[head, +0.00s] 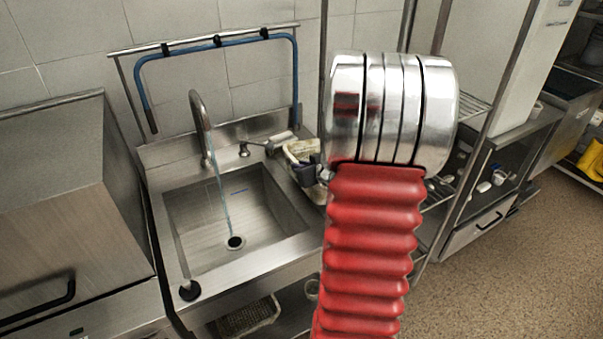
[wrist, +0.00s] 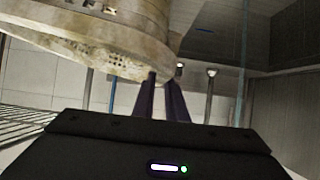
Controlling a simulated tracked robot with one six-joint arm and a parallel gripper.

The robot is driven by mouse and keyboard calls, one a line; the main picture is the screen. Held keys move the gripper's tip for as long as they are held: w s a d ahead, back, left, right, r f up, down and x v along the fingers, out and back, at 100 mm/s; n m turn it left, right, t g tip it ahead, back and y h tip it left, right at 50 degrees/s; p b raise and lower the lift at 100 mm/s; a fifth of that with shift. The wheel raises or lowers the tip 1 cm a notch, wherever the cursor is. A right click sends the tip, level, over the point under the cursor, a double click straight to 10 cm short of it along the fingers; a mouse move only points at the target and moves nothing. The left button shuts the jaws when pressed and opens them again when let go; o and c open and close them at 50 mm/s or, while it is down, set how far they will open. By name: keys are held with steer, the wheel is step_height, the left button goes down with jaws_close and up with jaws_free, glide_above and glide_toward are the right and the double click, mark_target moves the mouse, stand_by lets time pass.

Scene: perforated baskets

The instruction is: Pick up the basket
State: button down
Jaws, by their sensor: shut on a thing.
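The basket (wrist: 105,58) is a worn cream-coloured container with small holes, filling the upper left of the wrist view. My gripper (wrist: 163,86) shows there as two dark fingers, shut on the edge of the basket at its lower right. Just where the fingers grip the edge is hard to make out. In the head view, part of the pale basket (head: 301,149) shows at the right edge of the sink, beside my arm. My arm's red sleeve and chrome joint hide much of that area.
A steel sink (head: 185,265) with a running tap (head: 203,130) lies to the left. A blue hose (head: 215,45) hangs on the back wall. Another perforated tray (head: 248,317) is below the sink. Wire shelving (head: 470,110) stands right of my arm, with open floor at the right.

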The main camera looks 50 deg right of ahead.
step_height(320, 180, up, 7)
steer(key=shift+r, duration=0.2)
stand_by(0.6)
steer(key=c, duration=2.4)
jaws_free()
jaws_close()
